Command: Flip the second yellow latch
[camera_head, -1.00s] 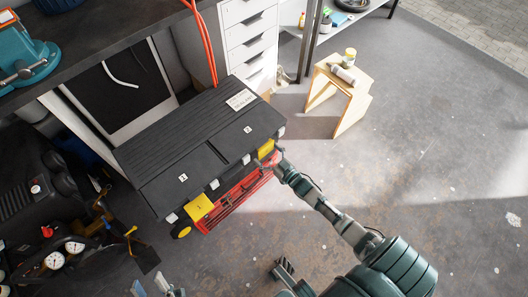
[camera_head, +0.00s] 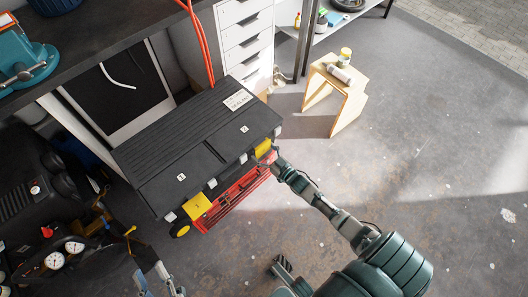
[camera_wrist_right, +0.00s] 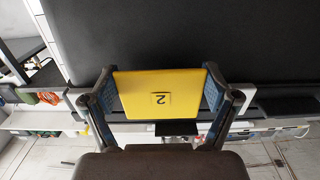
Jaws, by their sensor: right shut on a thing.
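The second yellow latch (camera_wrist_right: 160,93), marked with a 2, sits between the two fingers of my right gripper (camera_wrist_right: 160,98) in the right wrist view. The fingers are shut on its sides. In the head view the same latch (camera_head: 263,147) is at the right end of the black box's front, partly hidden by my right gripper (camera_head: 271,156). The first yellow latch (camera_head: 196,207) hangs at the left end of the front. My left gripper (camera_head: 156,280) is low at the left, its two fingers apart and empty, clear of the box.
The black toolbox lid (camera_head: 190,120) carries labels 1 and 2. A red tray (camera_head: 240,187) sits below its front edge. A small wooden stool (camera_head: 337,95) stands to the right, beside white drawers (camera_head: 245,40). Gauges and black equipment crowd the lower left. The floor at right is clear.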

